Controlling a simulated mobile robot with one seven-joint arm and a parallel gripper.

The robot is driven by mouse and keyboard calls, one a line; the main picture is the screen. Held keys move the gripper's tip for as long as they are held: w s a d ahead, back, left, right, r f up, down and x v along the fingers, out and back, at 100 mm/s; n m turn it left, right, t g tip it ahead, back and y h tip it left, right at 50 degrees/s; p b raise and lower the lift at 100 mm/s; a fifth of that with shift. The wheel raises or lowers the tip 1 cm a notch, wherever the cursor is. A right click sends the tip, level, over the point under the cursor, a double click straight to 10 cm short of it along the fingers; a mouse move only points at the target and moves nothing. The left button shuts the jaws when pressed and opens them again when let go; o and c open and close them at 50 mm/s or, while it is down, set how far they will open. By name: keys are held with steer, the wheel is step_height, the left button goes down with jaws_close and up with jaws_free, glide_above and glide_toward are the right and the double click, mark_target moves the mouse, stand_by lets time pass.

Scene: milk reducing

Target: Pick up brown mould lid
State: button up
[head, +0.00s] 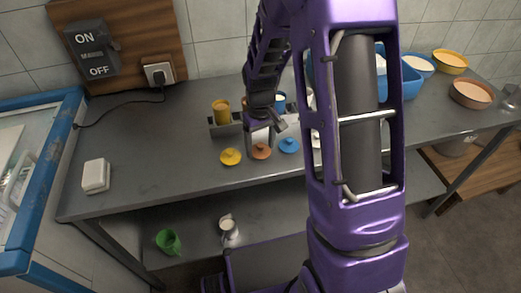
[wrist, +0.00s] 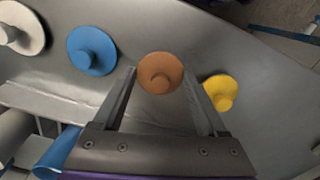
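The brown mould lid (head: 261,151) is a round disc with a raised knob, lying on the grey metal table near its front edge. In the wrist view the brown lid (wrist: 160,73) lies just beyond and between the fingertips. My gripper (head: 263,138) is over the table beside the lid, and it also shows in the wrist view (wrist: 158,80) with its fingers apart and nothing between them. A yellow lid (head: 230,157) lies to the left of the brown one. A blue lid (head: 289,145) lies to its right, with a white lid (wrist: 22,28) beyond it, partly hidden by my arm in the head view.
A metal holder with a yellow mould (head: 221,112) stands behind the lids. Bowls, such as a brown one (head: 471,94), stand at the right. A white box (head: 96,175) is at the left. A green cup (head: 168,241) is on the lower shelf.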

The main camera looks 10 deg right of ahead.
mark_target(260, 143)
steer(key=c, duration=0.7)
steer(key=r, duration=0.6)
steer(key=r+p, duration=0.1)
steer(key=r, duration=0.2)
steer(key=shift+w+r, duration=0.3)
steer(key=shift+r, duration=0.1)
steer(key=w+r, duration=0.6)
steer(key=w, duration=0.6)
steer(key=shift+r, duration=0.25)
